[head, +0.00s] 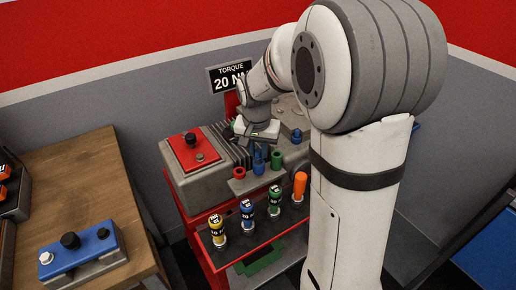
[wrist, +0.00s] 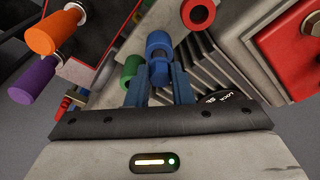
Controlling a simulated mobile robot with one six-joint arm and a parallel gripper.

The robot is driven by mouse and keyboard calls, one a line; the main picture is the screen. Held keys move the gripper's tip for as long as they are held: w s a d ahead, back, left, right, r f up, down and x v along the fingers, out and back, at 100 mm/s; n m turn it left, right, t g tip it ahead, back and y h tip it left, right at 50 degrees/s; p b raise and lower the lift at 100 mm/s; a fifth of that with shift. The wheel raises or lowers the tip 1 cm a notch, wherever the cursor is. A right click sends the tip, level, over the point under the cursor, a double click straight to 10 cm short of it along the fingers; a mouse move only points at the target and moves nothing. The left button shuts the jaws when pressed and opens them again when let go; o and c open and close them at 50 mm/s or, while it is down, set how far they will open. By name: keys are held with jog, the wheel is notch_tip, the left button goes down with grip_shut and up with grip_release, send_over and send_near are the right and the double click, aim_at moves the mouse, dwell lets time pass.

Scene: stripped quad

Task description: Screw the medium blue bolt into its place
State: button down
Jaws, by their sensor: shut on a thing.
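My gripper (wrist: 160,82) is shut on a blue bolt (wrist: 159,45), which sits between its two dark blue fingers in the wrist view. In the head view my gripper (head: 258,146) is low over the grey machine block, with blue parts (head: 259,165) just below it. A green cylinder (wrist: 131,68) is close to the left finger in the wrist view. The bolt's lower end and its hole are hidden, so I cannot tell whether it is seated.
A red plate with a black knob (head: 190,140) is on the block's left. Labelled yellow (head: 217,228), blue (head: 247,210) and green (head: 275,200) pieces and an orange cylinder (head: 300,184) stand along the front shelf. A wooden bench (head: 90,175) is at left.

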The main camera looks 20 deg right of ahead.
jog(key=shift+f+b, duration=0.75)
jog(key=shift+f, duration=0.3)
jog(key=c, duration=1.2)
grip_release()
jog(key=r, duration=0.5)
jog(key=s+r, duration=0.1)
jog(key=r, duration=0.1)
jog(key=shift+a+r, duration=0.3)
jog(key=shift+r, duration=0.1)
jog(key=s+n, duration=0.2)
jog(key=s, duration=0.4)
jog(key=s+f+n, duration=0.1)
jog(key=s, duration=0.6)
jog(key=s+n+t, duration=0.1)
jog(key=s+n, duration=0.1)
jog(key=s, duration=0.5)
jog(key=shift+f+n+y, duration=0.3)
jog(key=shift+f+y, duration=0.1)
